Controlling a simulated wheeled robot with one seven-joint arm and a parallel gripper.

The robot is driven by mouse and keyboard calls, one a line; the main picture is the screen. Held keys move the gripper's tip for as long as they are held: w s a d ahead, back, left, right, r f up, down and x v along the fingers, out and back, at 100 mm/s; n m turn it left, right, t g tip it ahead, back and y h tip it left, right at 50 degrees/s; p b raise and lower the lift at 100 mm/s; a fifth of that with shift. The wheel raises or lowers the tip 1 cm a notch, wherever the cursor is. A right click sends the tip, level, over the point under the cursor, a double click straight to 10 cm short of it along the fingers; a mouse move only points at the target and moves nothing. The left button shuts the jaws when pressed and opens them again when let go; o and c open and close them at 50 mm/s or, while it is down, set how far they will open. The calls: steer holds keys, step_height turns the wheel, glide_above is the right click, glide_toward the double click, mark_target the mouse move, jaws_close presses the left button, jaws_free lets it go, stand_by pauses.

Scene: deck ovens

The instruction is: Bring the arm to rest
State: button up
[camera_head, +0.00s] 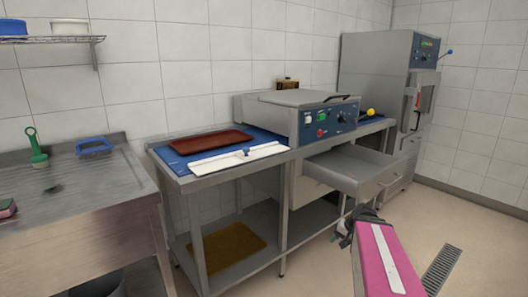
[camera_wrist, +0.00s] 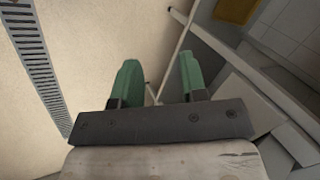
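My arm, with a pink link, reaches in from the bottom right of the head view. My gripper (camera_head: 345,231) is at its far end, low in front of the pulled-out drawer (camera_head: 357,170) and beside the work table. In the wrist view the two green fingers of my gripper (camera_wrist: 160,82) stand apart with nothing between them. Below them are the floor and a thin pale table leg or bar. I cannot tell from the head view how far the gripper is from the drawer front.
A steel work table (camera_head: 222,176) carries a red-brown tray (camera_head: 210,141), a white board (camera_head: 238,160) and a countertop oven (camera_head: 324,123). A sink unit (camera_head: 75,215) stands left, a tall oven (camera_head: 385,85) at back right. The floor around the drain (camera_head: 442,268) is clear.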

steer(key=s+a+f+n+g+h, duration=0.1)
steer(key=s+a+f+n+h, duration=0.1)
steer(key=a, duration=0.3)
steer(key=s+a+f+n+g+h, duration=0.1)
steer(key=s+a+f+n+h, duration=0.1)
steer(key=a, duration=0.4)
steer(key=shift+s+a+n+g, duration=0.15)
steer(key=shift+s+n+g, duration=0.2)
steer(key=shift+s, duration=0.35)
steer(key=shift+a, duration=0.1)
stand_by(0.4)
